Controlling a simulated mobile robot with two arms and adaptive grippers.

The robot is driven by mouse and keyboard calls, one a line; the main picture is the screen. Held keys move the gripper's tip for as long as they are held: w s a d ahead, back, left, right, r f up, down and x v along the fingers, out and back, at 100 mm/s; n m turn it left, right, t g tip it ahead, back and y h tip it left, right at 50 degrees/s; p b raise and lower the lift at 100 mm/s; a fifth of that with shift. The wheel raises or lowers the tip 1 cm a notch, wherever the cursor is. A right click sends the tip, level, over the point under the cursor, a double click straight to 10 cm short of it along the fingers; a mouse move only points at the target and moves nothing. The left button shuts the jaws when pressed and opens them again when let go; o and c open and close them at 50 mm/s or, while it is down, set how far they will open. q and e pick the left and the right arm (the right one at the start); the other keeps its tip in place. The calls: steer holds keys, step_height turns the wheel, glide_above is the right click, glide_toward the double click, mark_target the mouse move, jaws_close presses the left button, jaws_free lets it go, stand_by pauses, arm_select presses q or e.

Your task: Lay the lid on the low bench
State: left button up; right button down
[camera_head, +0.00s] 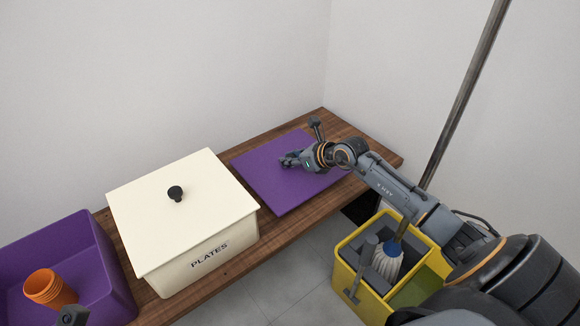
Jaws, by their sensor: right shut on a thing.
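The purple lid (262,182) is a flat square panel at the right part of the low wooden bench (363,145). It looks level and appears to rest on the bench top, within its edges; I cannot rule out a small gap beneath. My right gripper (288,161) is over the middle of the lid and shut on it. The fingers and wrist hide the spot where they grip. A small grey part of my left gripper (72,316) shows at the bottom left edge; its jaws cannot be made out.
A cream box marked PLATES (208,256), with a black-knobbed cream lid (150,213), stands left of the purple lid. An open purple bin (95,262) holding orange cups (50,289) is at far left. A yellow mop bucket (345,284) stands on the floor below my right arm.

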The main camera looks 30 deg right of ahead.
steer(key=shift+f+b, duration=0.3)
steer(key=shift+f, duration=0.9)
steer(key=shift+f, duration=0.15)
steer(key=c, duration=1.1)
jaws_free()
steer(key=shift+o, duration=0.2)
